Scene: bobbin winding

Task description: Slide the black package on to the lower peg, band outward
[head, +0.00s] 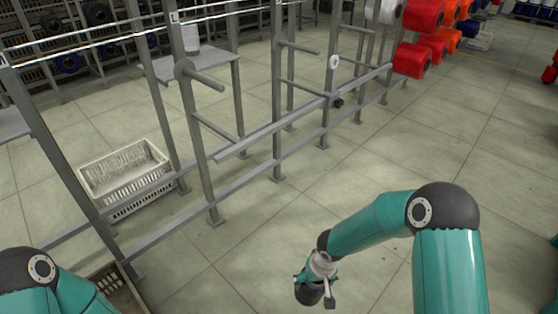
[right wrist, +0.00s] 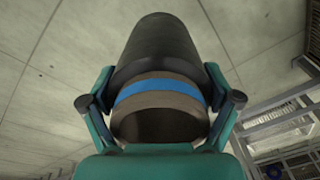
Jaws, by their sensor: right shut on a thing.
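The black package (right wrist: 158,45) is held by my right gripper (right wrist: 160,108), with a finger on each side of its brown end. A blue band (right wrist: 158,88) runs around that end, on the side towards my wrist camera. In the head view the package (head: 309,296) hangs low over the floor, in front of the rack and apart from it. The near upright has an upper peg with a disc (head: 206,81) and a bare lower peg (head: 216,128). The upright behind has a bare upper peg (head: 300,47) and lower peg (head: 303,89). My left gripper is out of view.
The rack's long horizontal rail (head: 270,133) runs below the pegs. A white crate (head: 125,172) stands on the floor behind the rack. Red spools (head: 411,60) hang at the far right. The floor between my right gripper and the rack is clear.

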